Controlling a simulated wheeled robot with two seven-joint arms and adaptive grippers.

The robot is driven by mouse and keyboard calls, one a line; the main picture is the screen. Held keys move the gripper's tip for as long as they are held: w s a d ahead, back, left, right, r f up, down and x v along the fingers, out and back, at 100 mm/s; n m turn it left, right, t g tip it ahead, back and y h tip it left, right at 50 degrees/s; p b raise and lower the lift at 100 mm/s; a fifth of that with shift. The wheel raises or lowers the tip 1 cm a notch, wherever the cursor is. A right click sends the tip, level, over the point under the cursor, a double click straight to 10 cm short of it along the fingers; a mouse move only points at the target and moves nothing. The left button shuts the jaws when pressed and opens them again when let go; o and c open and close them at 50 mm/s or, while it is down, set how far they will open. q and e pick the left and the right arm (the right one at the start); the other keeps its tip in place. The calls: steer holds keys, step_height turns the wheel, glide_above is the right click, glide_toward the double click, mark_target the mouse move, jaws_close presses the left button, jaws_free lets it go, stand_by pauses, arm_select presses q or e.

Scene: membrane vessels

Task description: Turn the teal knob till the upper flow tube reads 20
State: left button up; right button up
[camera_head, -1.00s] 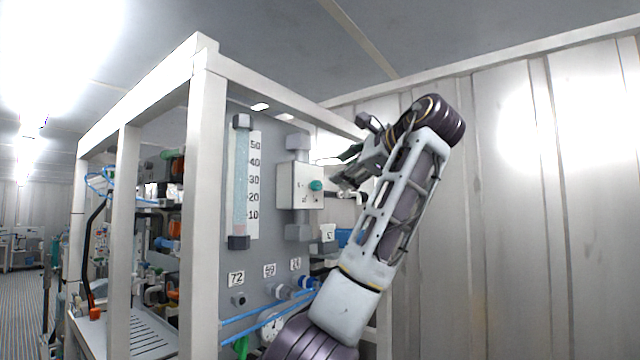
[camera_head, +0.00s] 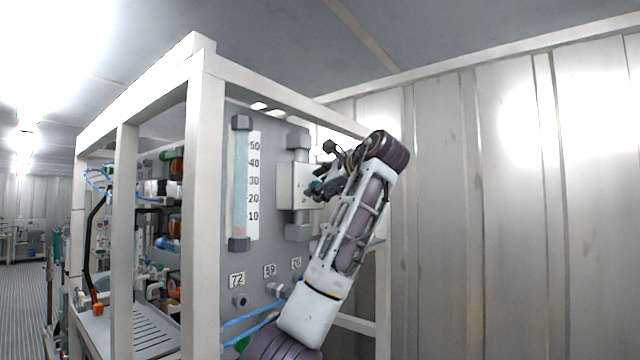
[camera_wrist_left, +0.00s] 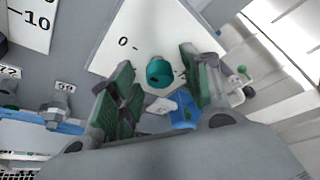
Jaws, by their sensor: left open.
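The teal knob (camera_wrist_left: 160,72) sits on a white box face in the left wrist view. In the head view my gripper covers most or all of the knob on the white valve box (camera_head: 291,185). My left gripper (camera_head: 320,184) is open in front of that box. In the left wrist view the green-padded fingers of my left gripper (camera_wrist_left: 157,66) stand on either side of the knob; contact is not clear. A flow tube (camera_head: 240,190) with a 10 to 50 scale (camera_head: 253,180) hangs left of the box. Its float is too small to tell. My right gripper is not in view.
White frame posts (camera_head: 203,210) stand left of the panel, with a beam (camera_head: 290,95) above. Number plates, one reading 72 (camera_head: 237,280), and blue hoses (camera_head: 250,318) lie below. A blue part (camera_wrist_left: 183,113) shows below the knob. The corrugated wall side at right is clear.

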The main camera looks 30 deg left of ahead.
arm_select(q)
steer(key=shift+a, duration=0.1)
steer(key=c, duration=1)
steer(key=shift+f, duration=0.1)
steer(key=shift+c, duration=0.2)
steer(key=shift+w+f+n+t+y+b, duration=0.15)
steer(key=shift+n+t+y+b, duration=0.4)
steer(key=shift+n+b, duration=1.25)
steer(key=shift+s+f+n+t+y+b, duration=0.15)
steer(key=shift+n+y+b, duration=0.75)
steer(key=shift+n, duration=1.75)
steer(key=shift+w+f+n+t+y+b, duration=0.25)
steer(key=shift+n+y+b, duration=0.8)
steer(key=shift+n, duration=1.2)
steer(key=shift+s, duration=0.1)
